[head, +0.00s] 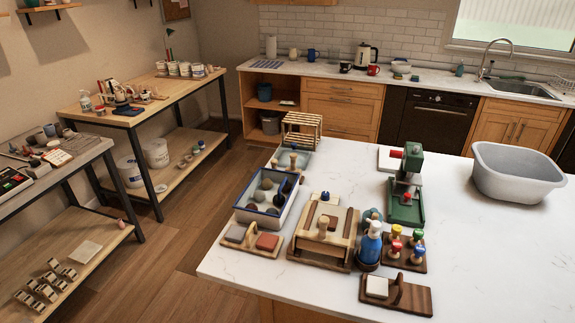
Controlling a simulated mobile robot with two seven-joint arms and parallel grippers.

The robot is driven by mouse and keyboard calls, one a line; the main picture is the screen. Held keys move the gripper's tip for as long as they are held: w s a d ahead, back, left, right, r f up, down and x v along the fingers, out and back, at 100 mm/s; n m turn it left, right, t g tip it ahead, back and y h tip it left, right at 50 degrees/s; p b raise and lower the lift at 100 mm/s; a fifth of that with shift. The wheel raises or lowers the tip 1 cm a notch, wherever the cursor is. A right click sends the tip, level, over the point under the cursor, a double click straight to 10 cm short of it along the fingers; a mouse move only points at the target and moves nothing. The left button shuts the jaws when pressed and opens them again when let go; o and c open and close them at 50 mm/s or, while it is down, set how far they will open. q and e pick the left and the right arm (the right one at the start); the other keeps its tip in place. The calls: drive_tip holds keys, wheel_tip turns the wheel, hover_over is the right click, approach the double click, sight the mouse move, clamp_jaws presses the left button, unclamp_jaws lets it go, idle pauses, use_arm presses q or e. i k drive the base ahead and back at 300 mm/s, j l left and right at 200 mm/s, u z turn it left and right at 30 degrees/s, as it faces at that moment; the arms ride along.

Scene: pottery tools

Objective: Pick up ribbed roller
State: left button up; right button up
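I cannot make out a ribbed roller for certain at this size. Several pottery tools stand on the white island top (465,255). Among them is a wooden box-like tray (323,232) with a light wooden knob piece at its front. Beside it is a blue-rimmed tray (268,198) with rounded stones. Small wooden pieces (45,283) lie on the low shelf at the left, too small to identify. Neither of my grippers is in view.
A green press (406,195), a blue spray bottle (370,246), coloured-knob stamps (405,250) and a board with a white block (395,294) crowd the island. A grey tub (515,172) stands at right. The island's right front is clear. Work tables (150,112) stand at left.

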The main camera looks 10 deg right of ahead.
sight(293, 156)
drive_tip(key=i+j, duration=0.2)
drive_tip(key=j, duration=0.15)
drive_tip(key=i+j+z, duration=0.15)
drive_tip(key=j, duration=0.15)
drive_tip(key=i+j, duration=0.15)
drive_tip(key=j, duration=0.2)
drive_tip(key=i+j+z, duration=0.1)
drive_tip(key=j, duration=0.25)
drive_tip(key=i+j, duration=0.2)
drive_tip(key=j, duration=0.15)
drive_tip(key=i+j+z, duration=0.15)
drive_tip(key=j, duration=0.25)
